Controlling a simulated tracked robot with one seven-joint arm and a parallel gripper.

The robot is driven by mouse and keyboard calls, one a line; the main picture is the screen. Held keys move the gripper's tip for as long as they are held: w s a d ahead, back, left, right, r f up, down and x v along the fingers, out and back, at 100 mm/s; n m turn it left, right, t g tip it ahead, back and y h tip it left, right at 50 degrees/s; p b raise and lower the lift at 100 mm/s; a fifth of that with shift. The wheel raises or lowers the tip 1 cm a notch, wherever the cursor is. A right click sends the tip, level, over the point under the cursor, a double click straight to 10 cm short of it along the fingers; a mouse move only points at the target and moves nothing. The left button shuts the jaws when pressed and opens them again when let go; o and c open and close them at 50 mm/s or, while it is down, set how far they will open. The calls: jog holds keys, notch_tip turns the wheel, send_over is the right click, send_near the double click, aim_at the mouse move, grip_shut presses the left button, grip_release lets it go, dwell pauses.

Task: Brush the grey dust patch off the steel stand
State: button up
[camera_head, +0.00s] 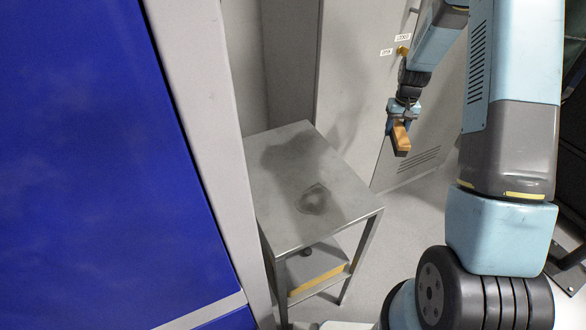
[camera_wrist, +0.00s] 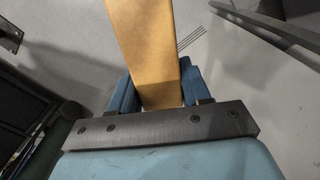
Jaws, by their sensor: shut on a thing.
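The steel stand (camera_head: 346,198) is a grey table with a flat top and a lower shelf, left of my arm in the head view. The dark grey dust patch (camera_head: 314,200) lies on its top, near the front middle. My gripper (camera_head: 399,128) is shut on an orange-tan brush handle (camera_head: 401,136), held in the air to the right of and above the stand, apart from it. The wrist view shows the handle (camera_wrist: 146,45) between the two blue fingers (camera_wrist: 155,92). The bristles are hard to make out in the head view and out of sight in the wrist view.
A blue panel with a grey frame (camera_head: 185,90) fills the left side. A yellow strip (camera_head: 318,280) shows on the lower shelf. Floor (camera_head: 405,215) is clear right of the stand.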

jog(key=s+a+r+n, duration=0.1)
jog(key=s+a, duration=0.3)
jog(key=a, duration=0.3)
jog(key=s+a+r+n, duration=0.1)
jog(key=s+a+r, duration=0.1)
jog(key=s+a, duration=0.2)
jog(key=s+a+r+n, duration=0.1)
jog(key=s+a, duration=0.3)
jog(key=a, duration=0.7)
jog(key=shift+s+a+r, duration=0.1)
jog(key=shift+s+r, duration=0.05)
jog(key=shift+r, duration=0.45)
jog(key=shift+n, duration=0.7)
jog(key=s+a, duration=0.2)
jog(key=s+a+r, duration=0.1)
jog(key=s+a, duration=0.1)
jog(key=s, duration=0.1)
jog(key=s+a, duration=0.2)
jog(key=s, duration=0.1)
jog(key=shift+a+r, duration=0.25)
jog(key=shift+r, duration=0.1)
jog(key=s+a+r+n, duration=0.1)
jog(key=s+a, duration=0.3)
jog(key=s, duration=0.5)
send_over(292, 198)
jog(key=shift+n, duration=0.3)
jog(key=shift+s+a+f, duration=0.1)
jog(key=shift+f, duration=1.25)
jog(key=shift+a+f, duration=0.1)
jog(key=shift+f, duration=1.25)
